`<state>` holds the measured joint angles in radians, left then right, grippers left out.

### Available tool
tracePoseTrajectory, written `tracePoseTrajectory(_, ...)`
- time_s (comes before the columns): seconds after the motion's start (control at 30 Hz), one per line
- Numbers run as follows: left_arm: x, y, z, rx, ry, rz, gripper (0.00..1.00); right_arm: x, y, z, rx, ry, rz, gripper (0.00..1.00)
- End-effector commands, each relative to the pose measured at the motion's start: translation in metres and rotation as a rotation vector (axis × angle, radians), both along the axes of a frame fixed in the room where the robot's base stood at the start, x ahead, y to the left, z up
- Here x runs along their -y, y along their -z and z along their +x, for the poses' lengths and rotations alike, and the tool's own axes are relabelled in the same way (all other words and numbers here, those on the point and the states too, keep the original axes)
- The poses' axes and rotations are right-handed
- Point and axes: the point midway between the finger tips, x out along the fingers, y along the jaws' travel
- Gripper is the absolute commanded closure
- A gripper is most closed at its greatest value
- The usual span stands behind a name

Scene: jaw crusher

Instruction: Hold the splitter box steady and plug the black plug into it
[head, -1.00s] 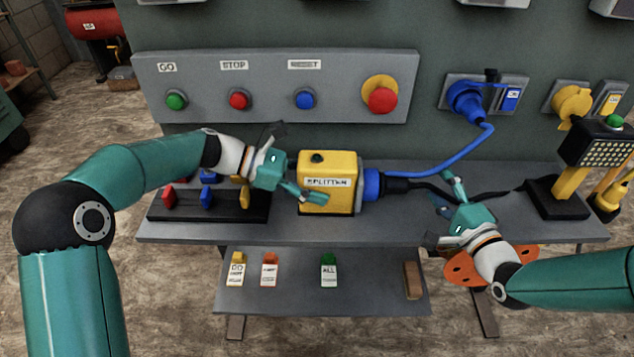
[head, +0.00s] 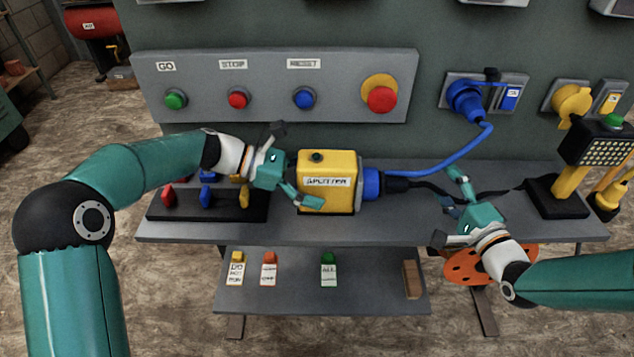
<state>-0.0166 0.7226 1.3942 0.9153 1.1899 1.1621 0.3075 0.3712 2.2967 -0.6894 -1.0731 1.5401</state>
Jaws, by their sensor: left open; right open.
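The yellow splitter box (head: 330,170) stands on the bench near the middle, with a blue socket (head: 371,184) on its right side. The black plug (head: 396,184) sits at the mouth of that socket, in line with it, and looks inserted. Its black cable (head: 425,187) runs right, behind my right gripper. My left gripper (head: 294,165) is open at the box's left side, one finger beyond it and one in front of its left edge; I cannot tell whether they touch. My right gripper (head: 447,208) is open and empty, right of the plug and apart from it.
A blue cable (head: 450,160) runs from the box to a blue wall plug (head: 466,99). The button panel (head: 340,70) rises behind. A switch tray (head: 220,212) lies left, and a lamp stand (head: 560,195) stands right. An orange disc (head: 465,267) is below my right gripper.

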Motion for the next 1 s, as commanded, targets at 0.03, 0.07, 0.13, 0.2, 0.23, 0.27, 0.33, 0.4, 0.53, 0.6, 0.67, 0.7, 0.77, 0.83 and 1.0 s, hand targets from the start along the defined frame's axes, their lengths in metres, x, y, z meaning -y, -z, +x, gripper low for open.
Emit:
tracePoseTrajectory(0.03, 0.0, 0.0, 0.0, 0.0, -0.001, 0.0, 0.05, 0.0, 0.0, 0.0, 0.0, 0.0, 0.0, 0.39)
tracePoseTrajectory(0.07, -0.001, -0.001, 0.0, 0.0, -0.001, 0.0, 0.05, 0.0, 0.0, 0.0, 0.0, 0.0, 0.0, 0.39)
tracePoseTrajectory(0.13, -0.003, -0.002, 0.0, 0.002, -0.001, -0.001, 0.05, 0.0, 0.0, 0.0, 0.0, 0.0, 0.0, 0.39)
tracePoseTrajectory(0.2, -0.008, -0.004, 0.001, 0.002, -0.002, -0.001, 0.05, 0.0, 0.0, 0.0, 0.0, 0.0, 0.0, 0.39)
tracePoseTrajectory(0.23, -0.011, -0.005, 0.001, 0.002, -0.002, -0.002, 0.05, 0.0, 0.0, 0.0, 0.0, 0.0, 0.0, 0.39)
tracePoseTrajectory(0.27, -0.014, -0.007, 0.001, 0.002, -0.003, -0.002, 0.05, 0.0, 0.0, 0.0, 0.0, 0.0, 0.0, 0.39)
tracePoseTrajectory(0.33, -0.024, -0.01, 0.001, 0.002, -0.005, -0.002, 0.05, 0.0, 0.0, 0.0, 0.0, 0.0, 0.0, 0.39)
tracePoseTrajectory(0.4, -0.037, -0.015, 0.001, 0.003, -0.005, 0.0, 0.05, 0.0, 0.0, 0.0, 0.0, 0.0, 0.0, 0.39)
tracePoseTrajectory(0.53, -0.062, -0.025, 0.001, 0.003, -0.006, 0.0, 0.05, 0.0, 0.0, 0.0, 0.0, 0.0, 0.0, 0.39)
tracePoseTrajectory(0.6, -0.075, -0.03, 0.001, 0.002, -0.005, 0.0, 0.05, 0.0, 0.0, 0.0, 0.0, 0.0, 0.0, 0.39)
tracePoseTrajectory(0.67, -0.085, -0.034, 0.0, 0.002, -0.005, 0.0, 0.05, 0.0, 0.0, 0.0, 0.0, 0.0, 0.0, 0.39)
tracePoseTrajectory(0.7, -0.09, -0.036, 0.0, 0.001, -0.003, 0.0, 0.05, 0.0, 0.0, 0.0, 0.0, 0.0, 0.0, 0.39)
tracePoseTrajectory(0.77, -0.098, -0.039, 0.0, 0.0, -0.003, 0.0, 0.05, 0.0, 0.0, 0.0, 0.0, 0.0, 0.0, 0.39)
tracePoseTrajectory(0.83, -0.104, -0.042, 0.0, 0.0, -0.002, 0.0, 0.05, 0.0, 0.0, 0.0, 0.0, 0.0, 0.0, 0.39)
tracePoseTrajectory(1.0, -0.111, -0.045, -0.001, -0.001, 0.001, 0.001, 0.05, 0.0, 0.0, 0.0, 0.0, 0.0, 0.0, 0.39)
